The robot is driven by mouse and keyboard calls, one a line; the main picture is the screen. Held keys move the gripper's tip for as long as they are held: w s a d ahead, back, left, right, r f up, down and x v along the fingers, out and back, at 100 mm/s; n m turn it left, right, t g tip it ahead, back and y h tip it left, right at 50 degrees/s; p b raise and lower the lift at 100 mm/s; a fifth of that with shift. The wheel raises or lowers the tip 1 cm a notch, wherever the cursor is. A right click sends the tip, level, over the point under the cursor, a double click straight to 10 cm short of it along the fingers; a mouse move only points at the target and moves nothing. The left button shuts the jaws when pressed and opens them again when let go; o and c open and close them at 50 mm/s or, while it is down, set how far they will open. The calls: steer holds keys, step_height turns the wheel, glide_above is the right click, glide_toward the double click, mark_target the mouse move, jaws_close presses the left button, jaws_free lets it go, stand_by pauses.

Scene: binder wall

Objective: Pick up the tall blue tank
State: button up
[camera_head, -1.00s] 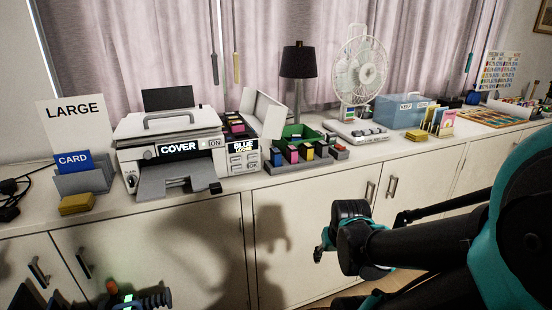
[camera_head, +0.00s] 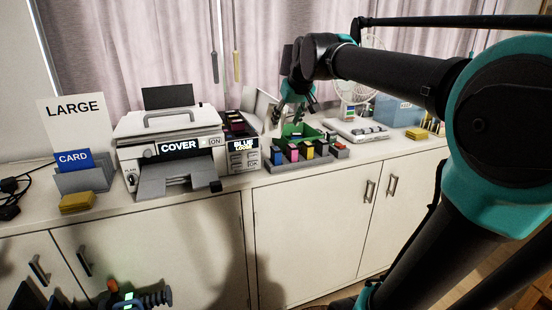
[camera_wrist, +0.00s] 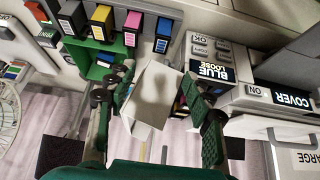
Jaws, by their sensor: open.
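A row of small ink tanks stands in a grey holder on the counter, in front of a green bin. The tank at its left end (camera_head: 277,155) looks blue; it is at the row's right end in the inverted wrist view (camera_wrist: 163,34). My gripper (camera_head: 296,108) is open above the bin, behind the row. In the wrist view its fingers (camera_wrist: 160,78) are spread on either side of a white raised lid (camera_wrist: 151,92), with nothing visibly gripped.
A printer (camera_head: 170,145) marked COVER stands left, with an open side bay labelled BLUE LOOSE (camera_head: 243,148). The green bin (camera_head: 298,131) is beside it. A fan (camera_head: 356,90) and blue box (camera_head: 398,108) stand right, partly behind my arm. Counter front is mostly clear right of the holder.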

glide_toward(277, 149)
steer(key=x, duration=0.5)
steer(key=shift+w+r, duration=0.1)
steer(key=shift+w, duration=0.15)
steer(key=shift+s+x, duration=0.15)
steer(key=shift+x, duration=1.35)
steer(key=shift+s+x, duration=0.1)
steer(key=shift+x, duration=1.45)
jaws_close()
